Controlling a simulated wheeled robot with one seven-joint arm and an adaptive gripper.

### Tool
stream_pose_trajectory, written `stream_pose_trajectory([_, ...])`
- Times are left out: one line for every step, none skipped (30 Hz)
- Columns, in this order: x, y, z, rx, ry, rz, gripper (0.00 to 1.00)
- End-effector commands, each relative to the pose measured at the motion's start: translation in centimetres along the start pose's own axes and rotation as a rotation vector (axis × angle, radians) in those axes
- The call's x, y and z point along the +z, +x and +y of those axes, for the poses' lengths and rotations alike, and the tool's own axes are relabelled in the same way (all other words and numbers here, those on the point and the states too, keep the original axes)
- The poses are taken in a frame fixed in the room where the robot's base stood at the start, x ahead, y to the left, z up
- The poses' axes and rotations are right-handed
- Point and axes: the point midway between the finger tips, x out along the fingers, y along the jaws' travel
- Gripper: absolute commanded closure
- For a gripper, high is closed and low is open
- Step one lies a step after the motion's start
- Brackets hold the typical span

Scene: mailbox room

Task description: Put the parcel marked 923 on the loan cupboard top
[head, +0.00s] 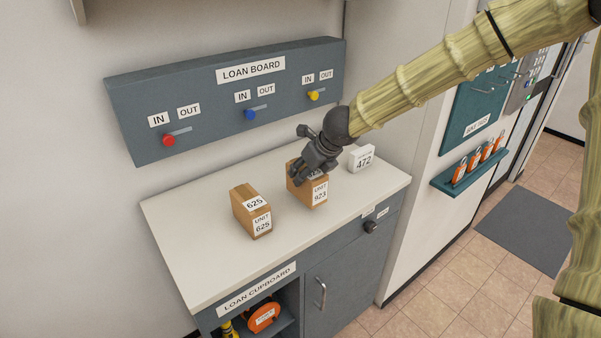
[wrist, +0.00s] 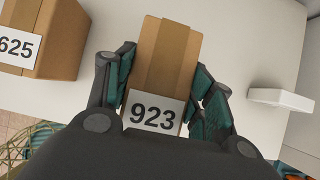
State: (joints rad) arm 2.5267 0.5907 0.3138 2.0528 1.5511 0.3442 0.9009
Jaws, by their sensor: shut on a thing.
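The parcel marked 923 (head: 308,192) is a brown cardboard box with a white label. It is at the loan cupboard top (head: 205,275), towards its right half; I cannot tell whether its base touches the surface. My gripper (head: 313,170) comes from above and is shut on this parcel. In the wrist view the parcel (wrist: 167,60) stands between the two fingers, its 923 label facing the camera. The gripper hides part of the parcel's top in the head view. The loan cupboard top is pale and flat.
A parcel marked 625 (head: 252,211) stands to the left on the same top. A white box marked 472 (head: 361,158) stands behind to the right. The loan board (head: 225,95) is on the wall behind. The top's front left is clear.

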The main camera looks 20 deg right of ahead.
Motion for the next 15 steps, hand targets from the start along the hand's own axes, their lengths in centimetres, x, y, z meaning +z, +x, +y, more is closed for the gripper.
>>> stream_pose_trajectory([0.7,0.3,-0.1,-0.001,0.000,0.000,0.81])
stream_pose_trajectory([0.9,0.5,-0.1,0.000,0.000,0.001,0.81])
stream_pose_trajectory([1.2,0.8,-0.2,-0.001,0.000,0.001,0.81])
stream_pose_trajectory([1.4,0.9,-0.3,-0.001,0.000,0.000,0.81])
stream_pose_trajectory([1.6,1.1,-0.3,-0.001,0.000,0.000,0.81])
stream_pose_trajectory([1.8,1.2,-0.3,-0.001,0.000,0.000,0.81])
stream_pose_trajectory([1.8,1.3,-0.3,0.000,0.000,0.000,0.81])
stream_pose_trajectory([1.9,1.4,-0.3,0.000,0.000,0.000,0.81])
stream_pose_trajectory([2.0,1.5,-0.4,0.000,0.000,0.000,0.81])
stream_pose_trajectory([2.1,1.6,-0.4,0.000,0.000,0.000,0.81])
stream_pose_trajectory([2.3,1.7,-0.4,0.000,0.000,0.000,0.81])
stream_pose_trajectory([2.7,1.9,-0.5,0.000,0.000,0.000,0.81])
stream_pose_trajectory([2.5,2.3,-0.5,0.000,-0.001,0.001,0.81])
stream_pose_trajectory([2.0,2.9,-0.5,-0.001,-0.002,0.002,0.81])
stream_pose_trajectory([1.6,3.4,-0.5,0.000,-0.003,0.002,0.81])
